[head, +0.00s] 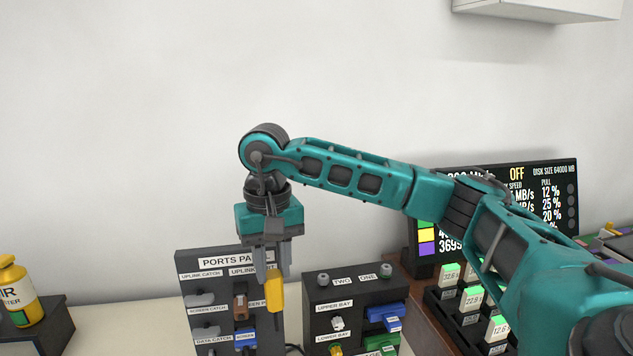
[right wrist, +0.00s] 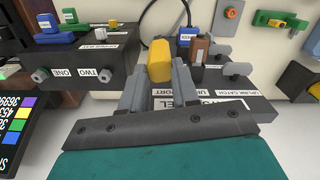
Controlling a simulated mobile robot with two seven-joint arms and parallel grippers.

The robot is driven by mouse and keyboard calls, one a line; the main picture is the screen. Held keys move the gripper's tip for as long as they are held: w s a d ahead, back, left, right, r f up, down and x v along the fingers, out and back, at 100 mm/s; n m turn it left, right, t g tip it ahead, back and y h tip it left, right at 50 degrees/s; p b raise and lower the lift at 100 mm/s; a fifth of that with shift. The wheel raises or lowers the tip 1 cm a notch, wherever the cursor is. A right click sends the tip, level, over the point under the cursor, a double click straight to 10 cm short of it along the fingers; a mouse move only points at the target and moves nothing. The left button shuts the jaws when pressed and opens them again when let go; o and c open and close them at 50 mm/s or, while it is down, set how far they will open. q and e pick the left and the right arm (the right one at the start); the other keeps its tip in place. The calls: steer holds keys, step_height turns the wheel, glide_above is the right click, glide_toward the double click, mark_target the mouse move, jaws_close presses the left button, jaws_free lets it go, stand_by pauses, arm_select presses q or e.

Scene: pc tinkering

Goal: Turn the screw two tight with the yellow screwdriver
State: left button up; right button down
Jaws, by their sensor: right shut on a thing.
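My right gripper (head: 271,268) is shut on the yellow screwdriver (head: 275,295). The handle points down below the fingers, in front of the right edge of the ports panel. The yellow handle also shows between the fingers in the right wrist view (right wrist: 159,62). Screw two (head: 323,280) is a grey knob-like head on top of the dark bay box, to the right of the screwdriver and apart from it. It also shows in the right wrist view (right wrist: 106,75). Screw one (head: 386,271) stands to its right. My left gripper is out of view.
The ports panel (head: 215,262) with several catches and plugs stands behind the screwdriver. The bay box (head: 313,300) holds blue and green parts. A display (head: 567,170) and lit modules (head: 472,297) stand at the right. A yellow bottle (head: 20,295) stands at the far left.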

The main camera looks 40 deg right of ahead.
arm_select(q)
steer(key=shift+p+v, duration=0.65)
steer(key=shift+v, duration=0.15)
arm_select(e)
steer(key=d+r+m, duration=0.4)
steer(key=d+r, duration=0.7)
steer(key=r, duration=0.3)
steer(key=shift+s+m, duration=0.15)
steer(key=shift+m, duration=0.15)
arm_select(q)
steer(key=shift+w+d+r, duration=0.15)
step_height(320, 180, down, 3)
steer(key=b, duration=0.3)
arm_select(e)
step_height(320, 180, down, 6)
steer(key=shift+r, duration=0.15)
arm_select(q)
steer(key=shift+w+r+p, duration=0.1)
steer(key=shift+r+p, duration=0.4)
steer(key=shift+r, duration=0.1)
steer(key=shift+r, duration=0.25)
